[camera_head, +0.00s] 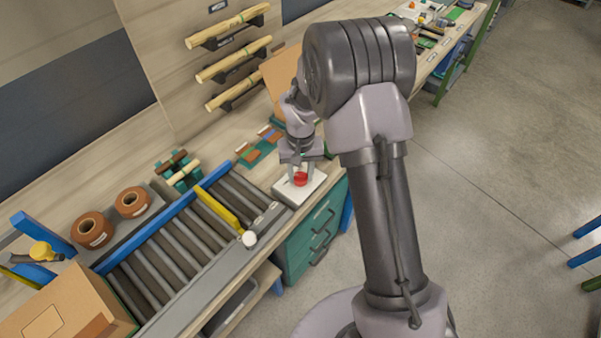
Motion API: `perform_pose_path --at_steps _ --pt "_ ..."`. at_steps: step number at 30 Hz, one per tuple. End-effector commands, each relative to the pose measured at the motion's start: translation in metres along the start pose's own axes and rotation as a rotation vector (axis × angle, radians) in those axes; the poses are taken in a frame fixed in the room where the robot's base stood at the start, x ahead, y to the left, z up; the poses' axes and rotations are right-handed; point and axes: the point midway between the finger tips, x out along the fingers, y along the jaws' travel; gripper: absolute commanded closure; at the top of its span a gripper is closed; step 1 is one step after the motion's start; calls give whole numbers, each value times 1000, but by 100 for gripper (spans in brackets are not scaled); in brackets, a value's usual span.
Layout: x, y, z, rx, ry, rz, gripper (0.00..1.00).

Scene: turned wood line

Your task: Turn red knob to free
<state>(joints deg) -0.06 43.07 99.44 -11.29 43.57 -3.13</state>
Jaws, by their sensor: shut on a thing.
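The red knob (300,179) sits on a pale box-like base (312,189) at the bench's front edge, right of the roller conveyor. My gripper (300,172) points down over it and is shut on the knob, with the fingers at its sides. The knob looks small here, and any pointer or marking that tells its setting cannot be made out.
The roller conveyor (172,243) with blue and grey rails lies to the left, with a yellow bar (219,210) across it. A cardboard box (70,305) and two brown rolls (131,202) stand further left. Green drawers (312,236) are below the base. Open floor lies right.

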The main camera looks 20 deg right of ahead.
Motion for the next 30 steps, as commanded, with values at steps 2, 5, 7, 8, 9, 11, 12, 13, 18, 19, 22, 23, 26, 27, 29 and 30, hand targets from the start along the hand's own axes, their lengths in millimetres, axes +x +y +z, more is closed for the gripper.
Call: perform_pose_path --at_steps 2,5,7,8,9,11,12,13,18,19,22,23,26,27,29,30 --pt "0 0 0 -2 1 0 61" --pt "0 0 0 -1 1 0 41" --pt "0 0 0 -1 1 0 41" --pt "0 0 0 -1 1 0 41" --pt "0 0 0 -1 0 0 41" --pt "0 0 0 -1 0 0 41" --pt "0 0 0 0 0 0 41" --pt "0 0 0 0 0 0 41" --pt "-23 0 -1 0 4 0 41" --pt "-32 0 -1 0 4 0 41" --pt "-67 0 -1 0 5 0 41" --pt "-78 0 -1 0 5 -1 41" --pt "-112 0 -1 -1 5 0 41" --pt "-124 0 -1 0 4 0 41" --pt "-140 0 -1 0 4 -1 41" --pt "-149 0 -1 -1 3 0 41"
